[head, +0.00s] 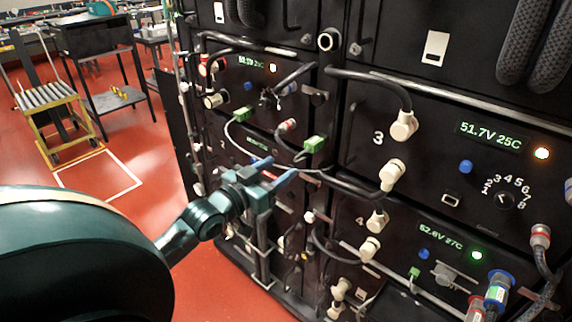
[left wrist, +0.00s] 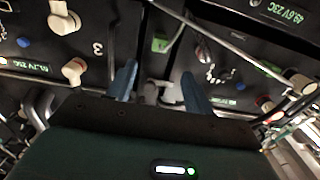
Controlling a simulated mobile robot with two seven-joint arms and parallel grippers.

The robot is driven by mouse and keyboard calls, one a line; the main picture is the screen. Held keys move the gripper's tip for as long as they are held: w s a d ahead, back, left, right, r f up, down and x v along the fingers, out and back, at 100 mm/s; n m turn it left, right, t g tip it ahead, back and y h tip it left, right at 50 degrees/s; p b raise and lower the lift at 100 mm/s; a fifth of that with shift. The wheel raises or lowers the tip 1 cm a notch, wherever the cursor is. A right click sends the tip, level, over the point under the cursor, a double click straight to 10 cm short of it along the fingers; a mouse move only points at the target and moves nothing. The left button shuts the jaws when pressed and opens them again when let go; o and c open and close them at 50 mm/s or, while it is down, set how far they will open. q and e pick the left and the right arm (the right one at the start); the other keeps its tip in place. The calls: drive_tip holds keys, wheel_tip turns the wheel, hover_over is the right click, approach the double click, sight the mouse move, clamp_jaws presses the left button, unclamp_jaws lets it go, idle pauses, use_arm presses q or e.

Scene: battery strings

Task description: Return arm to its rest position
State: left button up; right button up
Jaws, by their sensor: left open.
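My left gripper (head: 274,173) reaches in from the left on a dark teal arm (head: 80,250), in front of the black battery rack (head: 345,170). Its two blue fingers are apart and nothing shows held between them. In the left wrist view the fingers of my left gripper (left wrist: 160,82) are also spread, with the rack's front panels turned around behind them. A green connector (head: 315,144) and a black cable are close to the fingertips in the head view; I cannot tell whether they touch. My right gripper is in neither view.
The rack carries several looping cables, white connectors (head: 404,126) and lit displays, such as 51.7V 25C (head: 490,137). A horizontal rail (head: 460,98) crosses its front. A yellow cart (head: 55,122) and a black table (head: 98,38) stand back left. Red floor (head: 150,130) is open left of the rack.

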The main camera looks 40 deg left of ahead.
use_arm(q)
drive_tip(key=s+d+f+m+g+h, duration=0.1)
drive_tip(key=s+d+f+g, duration=0.2)
drive_tip(key=s+d+f, duration=0.5)
drive_tip(key=s+d+f+m+g+h, duration=0.1)
drive_tip(key=s+d+f+g, duration=0.3)
drive_tip(key=s+d+f, duration=0.5)
drive_tip(key=d+f, duration=0.4)
drive_tip(key=f, duration=0.2)
drive_tip(key=shift+s+d, duration=0.2)
drive_tip(key=shift+d, duration=0.2)
drive_tip(key=shift+f, duration=0.1)
